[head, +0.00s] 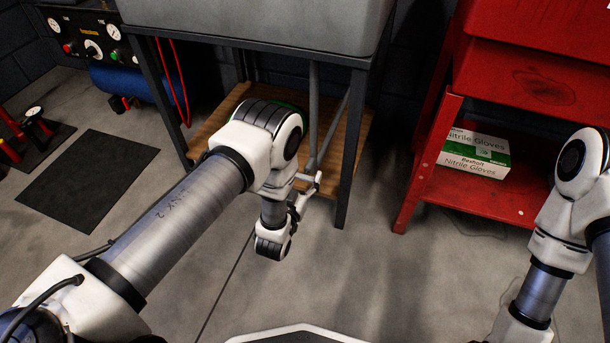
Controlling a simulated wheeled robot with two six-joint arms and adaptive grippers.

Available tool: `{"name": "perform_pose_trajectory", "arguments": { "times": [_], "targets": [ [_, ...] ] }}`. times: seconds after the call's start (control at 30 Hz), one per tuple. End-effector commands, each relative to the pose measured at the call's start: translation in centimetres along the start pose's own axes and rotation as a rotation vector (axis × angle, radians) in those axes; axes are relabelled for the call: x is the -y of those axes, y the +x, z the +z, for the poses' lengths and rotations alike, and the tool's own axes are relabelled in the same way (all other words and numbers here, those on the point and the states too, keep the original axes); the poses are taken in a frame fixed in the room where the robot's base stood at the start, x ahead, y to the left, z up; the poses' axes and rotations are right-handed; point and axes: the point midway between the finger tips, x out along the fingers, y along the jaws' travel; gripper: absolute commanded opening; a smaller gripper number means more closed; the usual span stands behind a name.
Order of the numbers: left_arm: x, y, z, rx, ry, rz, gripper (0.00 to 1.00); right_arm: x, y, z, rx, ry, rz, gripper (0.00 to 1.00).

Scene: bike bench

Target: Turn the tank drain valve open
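The blue tank (128,84) lies low under the gauge panel at the far left of the head view. Small dark and red fittings (120,103) show at its lower front; I cannot tell which is the drain valve or how it is turned. My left arm reaches in from the lower left and bends in front of the grey bench. My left gripper (308,186) shows small and partly hidden by the wrist, well to the right of the tank and apart from it. Its fingers are too unclear to read. My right arm shows at the right edge; its gripper is out of view.
A panel with gauges (92,40) is above the tank. A red hose (180,85) hangs beside a leg of the grey bench (250,18), which has a wooden lower shelf (212,125). A black mat (88,180) lies on the floor. A red cart (470,185) holds glove boxes (474,153).

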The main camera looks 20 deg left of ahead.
Motion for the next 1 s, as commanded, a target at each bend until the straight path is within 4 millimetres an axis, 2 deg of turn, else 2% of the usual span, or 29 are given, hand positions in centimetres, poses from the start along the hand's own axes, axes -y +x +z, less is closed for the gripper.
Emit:
{"name": "perform_pose_trajectory", "arguments": {
  "times": [0.47,0.67,1.0],
  "targets": [
    [0.0,0.1,-0.3,-0.002,-0.079,0.001,0.29,0.0,-1.1,0.1,0.002,-0.002,0.0,0.0],
    [0.1,0.1,-0.5,-0.002,-0.207,0.001,0.29,0.1,-2.6,0.1,0.004,-0.004,-0.001,0.0],
    [0.2,0.1,-0.5,-0.002,-0.519,0.003,0.29,0.1,-5.5,0.2,0.005,-0.007,-0.001,0.0]
  ]
}}
